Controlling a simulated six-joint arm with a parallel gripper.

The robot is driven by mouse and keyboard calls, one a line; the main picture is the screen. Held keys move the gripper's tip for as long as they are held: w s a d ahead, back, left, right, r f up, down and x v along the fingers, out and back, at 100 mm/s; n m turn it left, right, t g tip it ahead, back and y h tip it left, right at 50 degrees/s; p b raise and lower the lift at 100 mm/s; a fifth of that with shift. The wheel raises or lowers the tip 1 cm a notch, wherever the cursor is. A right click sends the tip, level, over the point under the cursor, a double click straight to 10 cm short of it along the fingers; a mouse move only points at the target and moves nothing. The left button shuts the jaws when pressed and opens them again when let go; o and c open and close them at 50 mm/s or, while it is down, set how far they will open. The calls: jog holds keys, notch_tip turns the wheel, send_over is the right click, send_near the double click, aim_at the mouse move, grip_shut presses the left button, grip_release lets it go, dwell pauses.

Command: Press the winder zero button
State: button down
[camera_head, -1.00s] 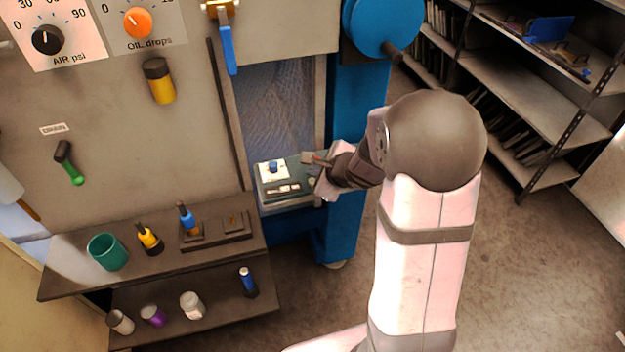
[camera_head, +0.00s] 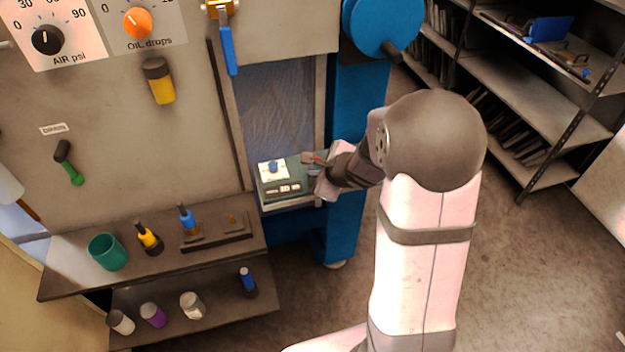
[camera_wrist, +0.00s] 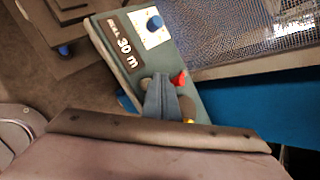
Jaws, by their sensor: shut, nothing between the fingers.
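The winder control panel (camera_head: 267,204) is a grey-green box below the mesh window. In the wrist view the panel (camera_wrist: 203,101) carries a display reading 30 m (camera_wrist: 124,43), a blue knob (camera_wrist: 154,22) on a white plate, and a red control (camera_wrist: 180,77). The blue knob also shows in the head view (camera_head: 272,167). My gripper (camera_wrist: 163,80) is shut and empty, its tips over the panel beside the red control. A small yellow part (camera_wrist: 188,118) shows beside the fingers. I cannot tell which control is the zero button, or whether the tips touch anything; the fingers hide part of the panel.
A blue post (camera_head: 350,215) stands right of the panel and a blue wheel (camera_head: 383,25) is above. A blue-handled lever (camera_head: 228,50) hangs upper left. Shelves with a green cup (camera_head: 108,252) and bottles lie to the left. A metal rack (camera_head: 540,90) stands far right.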

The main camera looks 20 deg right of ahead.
jog(key=shift+f+b, duration=0.9)
jog(key=shift+b, duration=0.35)
dwell(0.8)
jog(key=shift+r, duration=0.1)
dwell(0.4)
jog(key=shift+r+p, duration=0.65)
jog(key=shift+r, duration=0.15)
jog(key=shift+r, duration=0.1)
notch_tip(320, 180, up, 5)
jog(key=p, duration=0.4)
dwell(0.7)
